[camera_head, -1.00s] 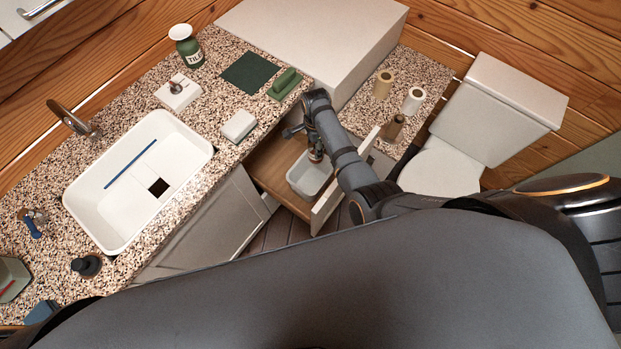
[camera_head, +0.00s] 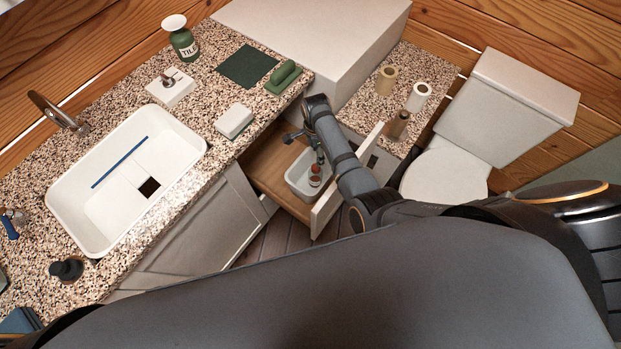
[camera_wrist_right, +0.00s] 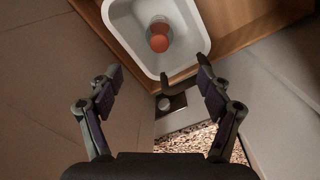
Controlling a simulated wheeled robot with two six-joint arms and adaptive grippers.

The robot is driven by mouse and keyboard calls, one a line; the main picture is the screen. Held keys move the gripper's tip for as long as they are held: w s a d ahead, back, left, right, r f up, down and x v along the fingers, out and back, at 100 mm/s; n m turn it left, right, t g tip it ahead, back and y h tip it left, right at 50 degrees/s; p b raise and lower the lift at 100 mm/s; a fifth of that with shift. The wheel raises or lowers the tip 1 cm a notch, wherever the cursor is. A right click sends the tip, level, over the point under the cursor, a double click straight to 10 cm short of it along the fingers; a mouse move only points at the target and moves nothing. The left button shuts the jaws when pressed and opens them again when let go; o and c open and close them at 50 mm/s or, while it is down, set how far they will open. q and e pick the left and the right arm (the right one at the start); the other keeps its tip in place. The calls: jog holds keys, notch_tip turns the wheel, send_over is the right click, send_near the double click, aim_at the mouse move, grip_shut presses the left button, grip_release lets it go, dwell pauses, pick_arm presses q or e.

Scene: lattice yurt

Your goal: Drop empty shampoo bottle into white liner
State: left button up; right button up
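The white liner (camera_head: 296,184) is an open tub inside the pulled-out wooden drawer; it also shows at the top of the right wrist view (camera_wrist_right: 125,30). The shampoo bottle (camera_head: 314,178) is small with an orange-red part, and it is inside the liner. The right wrist view shows the bottle (camera_wrist_right: 159,38) nearly end-on, so I cannot tell how it leans. My right gripper (camera_head: 306,140) is above the drawer. In the wrist view the right gripper's fingers (camera_wrist_right: 158,68) are spread apart with nothing between them. My left gripper is not in view.
The drawer (camera_head: 270,168) stands out between the sink counter and the right-hand counter. Its front panel (camera_head: 325,208) is beside my right forearm. A sink (camera_head: 110,205), a soap bar (camera_head: 234,121) and a green bottle (camera_head: 184,43) are on the left. A toilet (camera_head: 447,172) stands right.

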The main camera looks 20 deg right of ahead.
jog(key=w+d+r+p, duration=0.2)
jog(key=d+r, duration=0.3)
jog(key=r, duration=0.4)
jog(key=w+d+r+m+p, duration=0.1)
jog(key=w+d+r, duration=0.3)
jog(key=r, duration=0.5)
jog(key=w+d+r+p, duration=0.3)
jog(key=d+r, duration=0.3)
jog(key=r, duration=0.3)
jog(key=shift+w+d, duration=0.3)
jog(key=shift+w, duration=0.25)
